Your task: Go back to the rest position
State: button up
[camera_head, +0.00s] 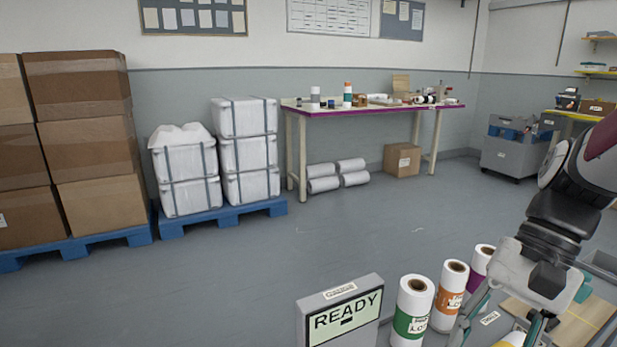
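My gripper (500,338) is at the lower right, pointing down, with its fingers spread wide apart. The fingertips run to the bottom edge of the picture, so their very ends are hard to see. A yellow and white item (510,340) shows between or behind the fingers, mostly cut off by the bottom edge. No contact between it and the fingers is visible. White rolls with a green label (412,312), an orange label (450,296) and a purple label (480,268) stand upright just left of and behind my gripper.
A grey box with a READY display (345,316) stands left of the rolls. A wooden board (590,312) lies at the lower right. Farther back are a long table (375,110), blue pallets (222,213) with white bins, and stacked cartons (85,130). The middle floor is clear.

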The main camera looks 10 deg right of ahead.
jog(key=s+a+r+n+t+h, duration=0.1)
jog(key=s+a+n+t+h, duration=0.35)
jog(key=s+n, duration=0.6)
notch_tip(320, 180, up, 30)
jog(key=m+t+p, duration=0.1)
jog(key=t+p, duration=0.1)
jog(key=p, duration=2.5)
jog(key=shift+s+a+f+m+h+p, duration=0.15)
jog(key=shift+s+a+m+h+p, duration=0.2)
jog(key=shift+s+h, duration=0.1)
jog(key=shift+d, duration=0.1)
